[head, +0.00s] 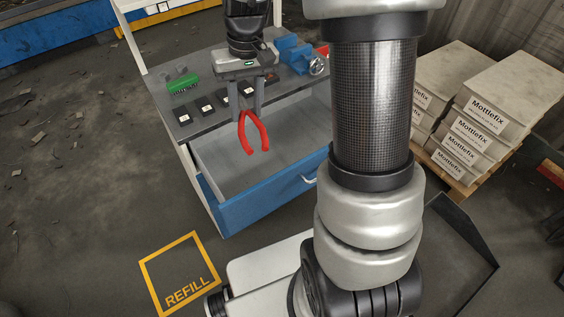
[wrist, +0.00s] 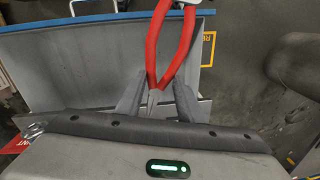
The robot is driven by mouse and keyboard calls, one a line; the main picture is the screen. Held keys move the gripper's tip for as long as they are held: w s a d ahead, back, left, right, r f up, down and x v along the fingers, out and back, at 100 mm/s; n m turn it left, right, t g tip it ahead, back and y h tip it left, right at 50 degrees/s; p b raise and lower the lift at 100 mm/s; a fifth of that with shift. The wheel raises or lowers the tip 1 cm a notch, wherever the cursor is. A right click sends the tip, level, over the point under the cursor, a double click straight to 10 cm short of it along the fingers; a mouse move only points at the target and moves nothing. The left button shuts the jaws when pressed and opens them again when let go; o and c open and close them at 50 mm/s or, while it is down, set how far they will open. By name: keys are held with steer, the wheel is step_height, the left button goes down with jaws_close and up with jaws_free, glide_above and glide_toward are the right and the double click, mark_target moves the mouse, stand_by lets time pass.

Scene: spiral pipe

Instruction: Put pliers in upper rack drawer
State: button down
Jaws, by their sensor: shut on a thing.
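Red-handled pliers (head: 253,134) hang from my gripper (head: 244,110), handles pointing down, in the head view. In the wrist view my gripper (wrist: 154,98) is shut on the pliers' metal end, and the red handles (wrist: 153,50) spread away from the fingers. The upper rack drawer (head: 255,208), with a blue front and grey inside, is pulled open below the worktop. In the head view the pliers appear over the open drawer, above its grey inside. The drawer's grey inside (wrist: 60,70) and blue edge also show in the wrist view.
The worktop (head: 208,125) holds a green part (head: 183,84), several small dark boxes and a blue vise (head: 293,53). Stacked Mottlefix boxes (head: 485,120) stand at the right. A yellow REFILL square (head: 180,272) marks the floor at the front left.

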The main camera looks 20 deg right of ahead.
step_height(320, 180, down, 6)
steer(key=b, duration=0.6)
steer(key=n, duration=0.4)
glide_above(249, 168)
step_height(249, 168, down, 18)
steer(key=shift+d+r, duration=0.1)
steer(key=shift+w+f+b, duration=0.1)
steer(key=shift+f+b, duration=0.5)
steer(key=shift+f, duration=1.45)
steer(key=shift+f, duration=0.1)
steer(key=c, duration=1.6)
jaws_free()
steer(key=shift+f, duration=0.1)
steer(key=shift+c, duration=0.2)
steer(key=o, duration=0.4)
steer(key=shift+o, duration=0.2)
